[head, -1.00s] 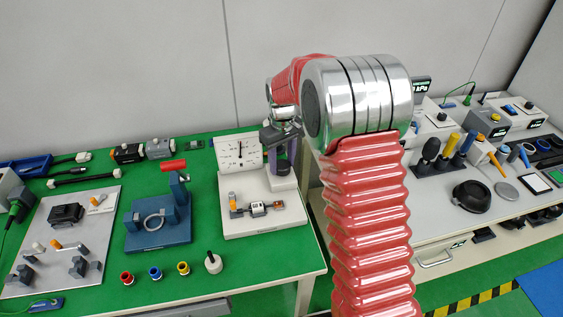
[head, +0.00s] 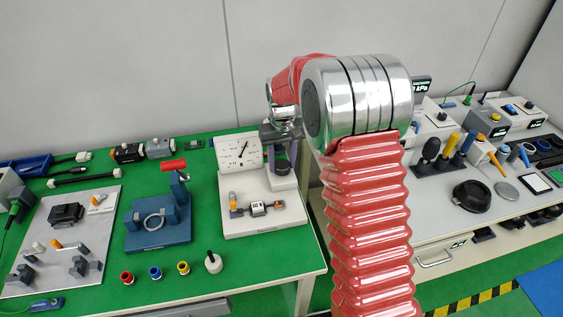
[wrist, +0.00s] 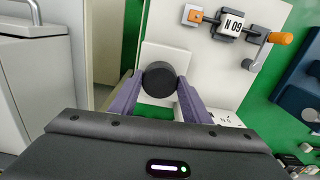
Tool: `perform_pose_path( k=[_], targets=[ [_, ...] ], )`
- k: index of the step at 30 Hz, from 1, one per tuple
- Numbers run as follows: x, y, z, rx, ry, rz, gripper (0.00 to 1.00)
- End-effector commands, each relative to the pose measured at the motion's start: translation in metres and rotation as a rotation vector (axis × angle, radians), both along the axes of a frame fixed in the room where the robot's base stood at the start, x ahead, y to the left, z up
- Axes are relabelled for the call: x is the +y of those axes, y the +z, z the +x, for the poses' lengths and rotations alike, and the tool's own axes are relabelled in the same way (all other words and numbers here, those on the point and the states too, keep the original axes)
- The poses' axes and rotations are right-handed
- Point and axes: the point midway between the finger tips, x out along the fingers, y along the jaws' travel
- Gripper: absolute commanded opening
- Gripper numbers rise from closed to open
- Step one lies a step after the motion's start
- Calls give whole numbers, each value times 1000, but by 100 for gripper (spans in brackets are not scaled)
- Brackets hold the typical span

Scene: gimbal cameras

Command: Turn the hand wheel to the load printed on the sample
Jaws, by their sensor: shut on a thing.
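The hand wheel is a dark round knob (wrist: 160,80) on the white stand (head: 262,221). In the wrist view it sits between the two purple fingers of my gripper (wrist: 158,88), which are shut on it. In the head view my gripper (head: 281,158) reaches down beside the dial, and the wheel is mostly hidden. The white dial (head: 229,151) has a black needle tilted up and right; its numbers are too small to read. The sample (head: 258,209) lies on the stand; its white block reads 60 N, upside down in the wrist view (wrist: 232,24).
Left of the stand is a blue fixture (head: 158,235) with a red handle. A second bench (head: 452,215) with tools stands to the right, across a gap.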

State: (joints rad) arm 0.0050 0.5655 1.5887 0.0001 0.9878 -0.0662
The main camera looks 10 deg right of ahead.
Motion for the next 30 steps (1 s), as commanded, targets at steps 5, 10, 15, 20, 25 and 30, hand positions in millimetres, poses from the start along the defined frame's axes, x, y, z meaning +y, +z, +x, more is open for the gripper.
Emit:
perform_pose_path(
  k=[5, 10, 15, 20, 25, 30],
  targets=[
    [0, 1, 1, -2, 1, -1, 46],
    [0, 0, 0, -1, 2, 0, 58],
    [0, 0, 0, -1, 2, 0, 62],
    [0, 1, 0, -1, 2, 0, 62],
    [0, 12, 1, -4, 2, 0, 62],
    [0, 35, 1, -3, 2, 0, 62]
  ],
)
